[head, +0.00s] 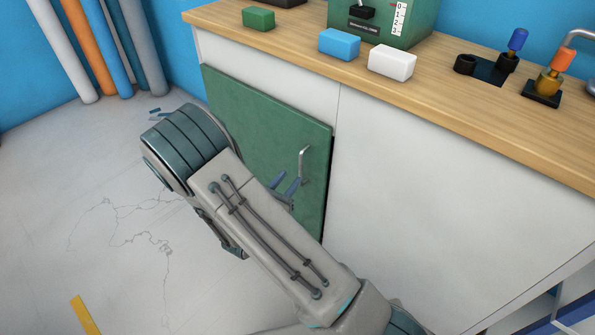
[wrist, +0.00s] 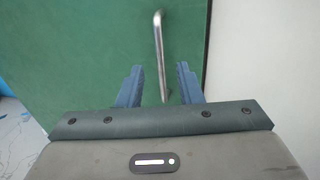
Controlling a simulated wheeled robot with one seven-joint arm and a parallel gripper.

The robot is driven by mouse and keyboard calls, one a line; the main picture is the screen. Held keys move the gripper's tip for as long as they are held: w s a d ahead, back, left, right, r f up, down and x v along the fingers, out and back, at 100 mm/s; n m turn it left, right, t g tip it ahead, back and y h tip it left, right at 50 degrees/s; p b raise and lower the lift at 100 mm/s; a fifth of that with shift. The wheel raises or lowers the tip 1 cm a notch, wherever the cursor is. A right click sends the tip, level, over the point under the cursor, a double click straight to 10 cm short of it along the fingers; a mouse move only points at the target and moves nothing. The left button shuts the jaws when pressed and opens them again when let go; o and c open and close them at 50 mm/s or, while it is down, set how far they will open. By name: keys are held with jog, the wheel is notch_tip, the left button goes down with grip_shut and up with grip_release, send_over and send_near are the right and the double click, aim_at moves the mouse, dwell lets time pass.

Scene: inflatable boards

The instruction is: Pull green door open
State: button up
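The green door (head: 262,130) is a flat panel on the front of the white cabinet, and it looks shut. Its metal bar handle (head: 303,166) is near the right edge; it also shows upright in the wrist view (wrist: 159,50). My gripper (head: 284,186) is just in front of the door, near the handle's lower end, partly hidden by my arm. In the wrist view my gripper (wrist: 160,84) has its two blue fingers apart, with the lower part of the handle showing in the gap between them. No finger visibly touches the handle.
The wooden countertop (head: 440,100) above holds a green block (head: 258,19), a blue block (head: 339,44), a white block (head: 392,63), a green box and plug-like fittings. Coloured pipes (head: 88,45) stand at the left wall.

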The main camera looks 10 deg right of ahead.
aim_at(300, 165)
jog(key=b+x, duration=0.1)
jog(key=x, duration=0.5)
grip_shut()
